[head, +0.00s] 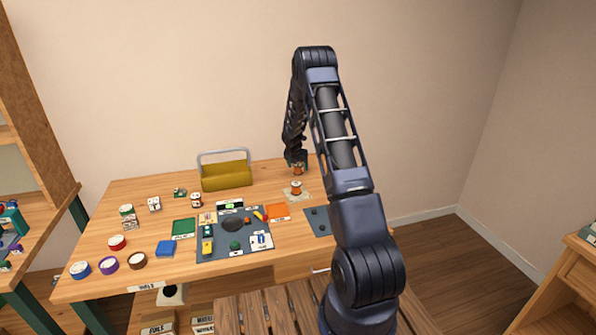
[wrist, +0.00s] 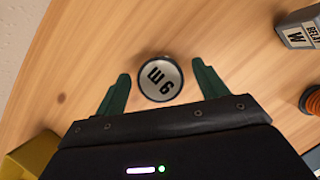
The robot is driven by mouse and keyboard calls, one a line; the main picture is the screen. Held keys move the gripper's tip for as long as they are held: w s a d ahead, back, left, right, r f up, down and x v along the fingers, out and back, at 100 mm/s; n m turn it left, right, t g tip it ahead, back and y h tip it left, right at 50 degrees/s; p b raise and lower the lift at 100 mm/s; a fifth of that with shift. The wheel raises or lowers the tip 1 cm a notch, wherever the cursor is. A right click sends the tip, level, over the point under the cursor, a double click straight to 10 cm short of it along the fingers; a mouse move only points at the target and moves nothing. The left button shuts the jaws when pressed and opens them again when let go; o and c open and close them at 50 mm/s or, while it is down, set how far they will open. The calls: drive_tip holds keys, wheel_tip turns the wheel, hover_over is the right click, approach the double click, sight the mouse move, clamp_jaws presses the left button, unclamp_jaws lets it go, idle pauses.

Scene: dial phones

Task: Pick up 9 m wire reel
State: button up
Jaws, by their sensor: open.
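The 9 m wire reel (wrist: 160,78) shows from above in the wrist view. It has a round pale top in a dark rim, and its "9 m" label reads upside down. My gripper (wrist: 160,88) is open, with one green finger on each side of the reel and a visible gap to each. In the head view my gripper (head: 297,160) points down at the back of the table, over the copper-coloured side of the reel (head: 298,171). I cannot tell the exact height of the fingertips against the reel.
Another copper spool (head: 296,187) stands nearer on a pale mat; it also shows in the wrist view (wrist: 313,101). A grey labelled box (wrist: 299,31) is at the upper right there. An olive toolbox (head: 226,177) stands left of my gripper. Bare wood surrounds the reel.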

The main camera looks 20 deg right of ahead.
drive_tip(key=shift+x, duration=1.05)
drive_tip(key=shift+c, duration=0.4)
drive_tip(key=shift+r, duration=0.1)
drive_tip(key=c, duration=1)
